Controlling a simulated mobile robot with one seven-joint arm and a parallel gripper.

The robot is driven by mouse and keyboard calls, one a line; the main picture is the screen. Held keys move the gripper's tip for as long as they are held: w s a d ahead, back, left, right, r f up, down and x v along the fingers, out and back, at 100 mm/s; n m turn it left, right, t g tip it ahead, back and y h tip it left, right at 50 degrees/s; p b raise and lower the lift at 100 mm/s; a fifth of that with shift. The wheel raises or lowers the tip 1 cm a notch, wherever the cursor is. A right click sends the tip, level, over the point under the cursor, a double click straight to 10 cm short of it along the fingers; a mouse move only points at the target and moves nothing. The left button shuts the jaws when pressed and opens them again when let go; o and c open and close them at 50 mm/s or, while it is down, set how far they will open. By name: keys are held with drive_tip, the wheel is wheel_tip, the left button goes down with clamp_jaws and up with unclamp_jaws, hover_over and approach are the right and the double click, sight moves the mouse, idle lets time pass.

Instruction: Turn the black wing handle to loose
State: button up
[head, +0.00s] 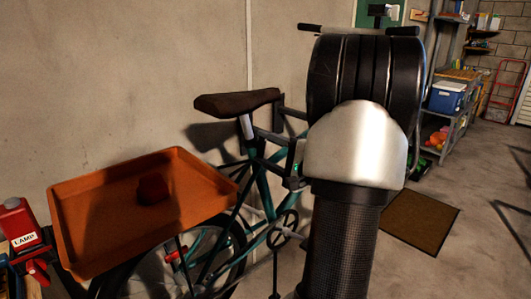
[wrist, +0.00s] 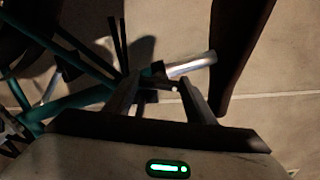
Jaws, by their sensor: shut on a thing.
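The black wing handle (wrist: 157,85) is a small dark bar beside the bright seat post (wrist: 190,65) in the wrist view. My gripper (wrist: 160,80) has its two fingers on either side of the handle and is shut on it. In the head view my gripper (head: 268,124) reaches the bicycle frame just below the saddle (head: 236,101). The seat post (head: 246,127) is silver and goes down into the teal frame (head: 262,183). The handle cannot be made out in the head view. Its exact turn is hard to read in the dark wrist view.
A plain wall is behind the bicycle. A brown mat (head: 420,222) and shelves lie right.

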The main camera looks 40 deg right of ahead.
drive_tip(key=shift+f+n, duration=0.1)
drive_tip(key=shift+n, duration=1.1)
drive_tip(key=o, duration=1)
drive_tip(key=shift+o, duration=0.2)
drive_tip(key=s+d+p, duration=0.1)
drive_tip(key=s, duration=1.6)
drive_tip(key=shift+s+d+p, duration=0.2)
drive_tip(key=shift+s+p, duration=0.05)
drive_tip(key=shift+p, duration=0.05)
drive_tip(key=shift+w, duration=0.1)
